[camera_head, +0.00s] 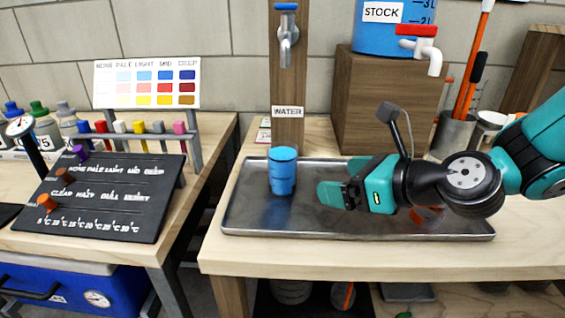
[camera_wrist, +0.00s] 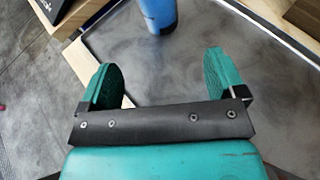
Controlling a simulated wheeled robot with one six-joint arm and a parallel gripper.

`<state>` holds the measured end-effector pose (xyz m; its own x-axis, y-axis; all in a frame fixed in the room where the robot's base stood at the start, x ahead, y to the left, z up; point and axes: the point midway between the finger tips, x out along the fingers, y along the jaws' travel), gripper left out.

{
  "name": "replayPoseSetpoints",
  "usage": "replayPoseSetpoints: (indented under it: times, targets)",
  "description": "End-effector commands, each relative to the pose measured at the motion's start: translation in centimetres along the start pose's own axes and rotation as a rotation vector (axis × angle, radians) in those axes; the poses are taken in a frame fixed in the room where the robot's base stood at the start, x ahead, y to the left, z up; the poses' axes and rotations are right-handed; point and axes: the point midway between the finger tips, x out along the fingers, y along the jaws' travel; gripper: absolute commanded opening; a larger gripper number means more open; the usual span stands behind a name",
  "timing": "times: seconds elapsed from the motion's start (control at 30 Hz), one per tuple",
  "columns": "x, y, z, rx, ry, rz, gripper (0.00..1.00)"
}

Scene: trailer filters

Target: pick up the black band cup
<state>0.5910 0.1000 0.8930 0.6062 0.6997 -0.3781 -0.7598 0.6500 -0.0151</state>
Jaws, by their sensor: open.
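A blue cup (camera_head: 283,172) stands upright on the metal tray (camera_head: 262,221), towards its left end. Thin dark lines run around it, but I cannot clearly make out a black band. My gripper (camera_head: 338,184) is open and empty, to the right of the cup over the tray, with its teal fingers pointing left. In the wrist view, the lower part of the cup (camera_wrist: 159,14) shows at the top edge, ahead of the gap between my fingers (camera_wrist: 163,80) and apart from them. The cup's upper part is cut off there.
A water tap (camera_head: 287,45) on a wooden post rises behind the cup. A wooden box (camera_head: 378,105) with a blue stock container (camera_head: 385,35) stands behind the tray. A black board (camera_head: 105,200) with pegs lies on the left bench. The tray around the cup is clear.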

Motion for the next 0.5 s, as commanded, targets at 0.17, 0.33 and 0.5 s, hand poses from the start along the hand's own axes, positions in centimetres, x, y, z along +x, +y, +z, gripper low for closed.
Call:
replayPoseSetpoints:
  times: [0.17, 0.33, 0.5]
  targets:
    - [0.8, 0.0, 0.7, 0.004, 0.005, 0.002, 0.89]
    - [3.1, 0.2, -0.1, -0.004, 0.006, 0.0, 0.89]
    - [6.7, 0.2, -0.1, -0.005, 0.004, -0.001, 0.89]
